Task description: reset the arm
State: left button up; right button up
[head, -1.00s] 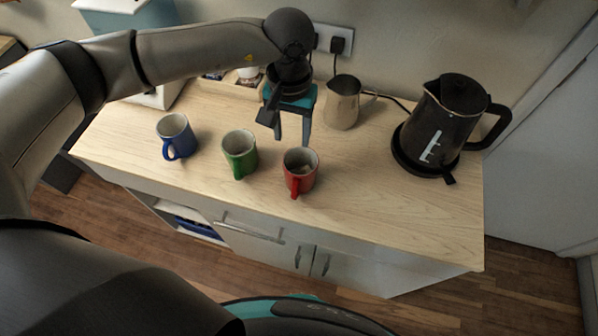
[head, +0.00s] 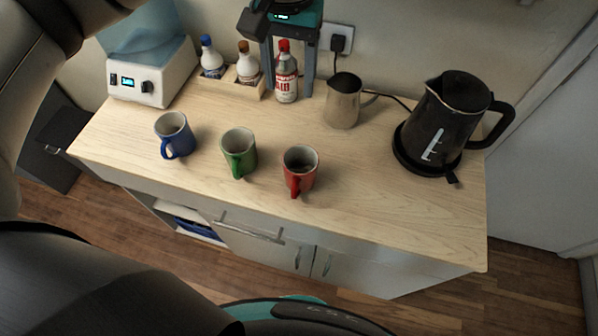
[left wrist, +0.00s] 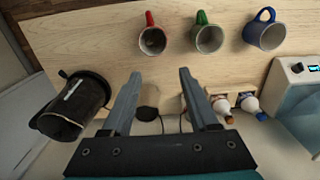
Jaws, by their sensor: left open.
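My left gripper (head: 288,92) is raised over the back of the counter, in front of the wall. Its two grey fingers are apart and nothing is between them; they also show in the left wrist view (left wrist: 160,73). In the head view it partly overlaps the bottles' area. My left arm comes in from the upper left. My right gripper is not in view. A blue mug (head: 174,135), a green mug (head: 239,153) and a red mug (head: 300,171) stand upright in a row on the counter, apart from the gripper.
A red-capped bottle (head: 286,78) stands beside a wooden holder (head: 228,88) with two bottles. A metal pitcher (head: 342,103) and black kettle (head: 445,120) stand to the right. A white appliance (head: 150,80) is at back left. The wooden counter's (head: 380,200) front right is clear.

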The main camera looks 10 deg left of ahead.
pick_arm(q)
notch_tip(320, 180, up, 2)
jog(key=shift+r, duration=0.1)
dwell(0.4)
